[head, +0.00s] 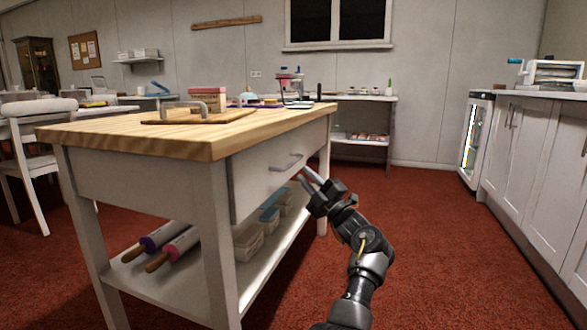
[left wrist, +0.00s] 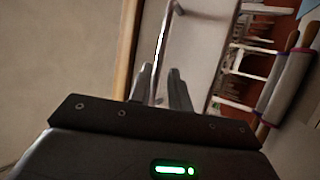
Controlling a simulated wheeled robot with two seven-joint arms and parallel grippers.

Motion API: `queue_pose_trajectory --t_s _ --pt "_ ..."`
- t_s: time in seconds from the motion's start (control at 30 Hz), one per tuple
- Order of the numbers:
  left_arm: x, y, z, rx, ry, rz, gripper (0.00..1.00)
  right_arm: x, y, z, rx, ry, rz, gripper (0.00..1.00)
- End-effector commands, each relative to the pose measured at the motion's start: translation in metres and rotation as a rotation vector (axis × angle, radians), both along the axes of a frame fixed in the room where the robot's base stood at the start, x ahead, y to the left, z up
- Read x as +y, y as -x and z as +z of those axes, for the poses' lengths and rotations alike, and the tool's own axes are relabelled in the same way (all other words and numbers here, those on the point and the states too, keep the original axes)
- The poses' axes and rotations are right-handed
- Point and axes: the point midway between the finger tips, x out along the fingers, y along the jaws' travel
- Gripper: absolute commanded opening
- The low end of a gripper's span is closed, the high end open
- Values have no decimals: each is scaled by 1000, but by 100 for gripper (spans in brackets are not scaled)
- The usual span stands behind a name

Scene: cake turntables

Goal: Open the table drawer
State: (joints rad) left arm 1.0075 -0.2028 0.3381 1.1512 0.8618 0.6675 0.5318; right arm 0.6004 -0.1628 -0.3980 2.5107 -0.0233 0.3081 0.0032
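The wooden-topped table has a white drawer (head: 262,176) in its side, with its front flush and closed. A thin metal bar handle (head: 287,162) runs across the drawer front. My left gripper (head: 307,179) is just in front of the drawer, slightly below and right of the handle, with its fingers apart. In the left wrist view, the handle (left wrist: 162,45) lines up with the gap between the open fingers (left wrist: 161,84). I cannot tell whether the fingers touch it. My right gripper is out of view.
Rolling pins (head: 172,246) and lidded containers (head: 250,240) sit on the table's lower shelf (head: 150,284). A board with a handle (head: 200,115) and a box (head: 207,99) stand on top. Red carpet (head: 430,235) is clear between the table and the white cabinets (head: 535,140) at right.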

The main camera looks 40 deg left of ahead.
Motion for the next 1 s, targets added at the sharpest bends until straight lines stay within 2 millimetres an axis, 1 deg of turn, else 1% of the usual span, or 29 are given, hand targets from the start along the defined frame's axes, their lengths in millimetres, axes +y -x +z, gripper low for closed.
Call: queue_pose_trajectory --t_s 0.03,0.07,0.2,0.4,0.53,0.77,0.8,0.93,1.0 --pt "9 -1 2 -2 -2 2 19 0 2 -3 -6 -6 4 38" --pt "14 -1 5 -2 -3 1 19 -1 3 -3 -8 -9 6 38" --pt "34 -4 17 -1 -2 -1 19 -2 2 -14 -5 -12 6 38" --pt "53 -7 30 1 -2 -1 19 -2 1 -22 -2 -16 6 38" --pt "57 -7 33 2 0 -3 19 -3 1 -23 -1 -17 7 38" --pt "57 -7 34 2 0 -3 19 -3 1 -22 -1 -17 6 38" --pt "57 -7 34 2 0 -3 16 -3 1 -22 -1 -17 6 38" --pt "57 -7 34 2 0 -3 0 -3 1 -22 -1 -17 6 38" --pt "57 -7 34 2 1 -3 0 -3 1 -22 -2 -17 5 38"
